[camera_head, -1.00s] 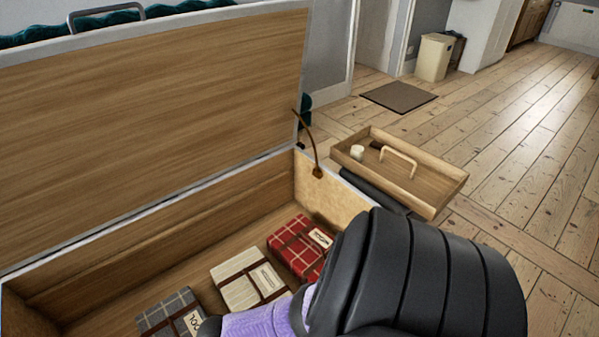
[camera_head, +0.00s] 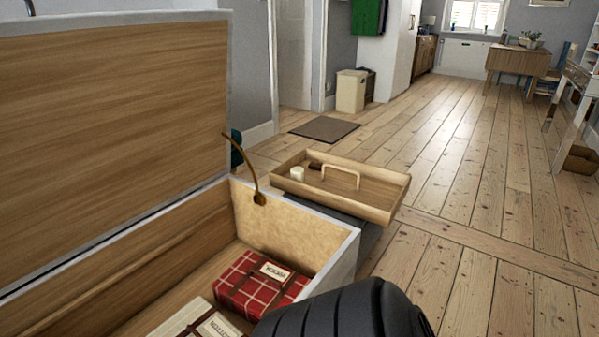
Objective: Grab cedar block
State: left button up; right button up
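A light wooden tray (camera_head: 384,211) with a raised handle rests beside the right end of the open chest. In it are a small pale cylinder (camera_head: 297,173) and a small dark brown piece (camera_head: 315,165). I cannot tell for sure whether either is the cedar block. A black ribbed link, seemingly of my own arm, fills the bottom centre. Neither gripper shows, and the link hides part of the chest's front corner.
The open chest (camera_head: 290,220) holds a red plaid bundle (camera_head: 262,284) and a cream bundle (camera_head: 205,322), both labelled. Its lid (camera_head: 110,130) stands up at left. A doormat (camera_head: 325,129) and a bin (camera_head: 351,91) are behind.

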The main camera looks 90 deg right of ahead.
aim_at(313, 166)
jog(key=z, duration=0.45)
jog(key=i+z, duration=0.15)
jog(key=z, duration=0.25)
jog(key=j+z, duration=0.1)
jog(key=z, duration=0.35)
jog(key=i+j+z, duration=0.1)
jog(key=z, duration=0.8)
jog(key=j+z, duration=0.2)
jog(key=z, duration=0.2)
jog(key=j+z, duration=0.1)
jog(key=z, duration=0.35)
jog(key=i+j, duration=0.05)
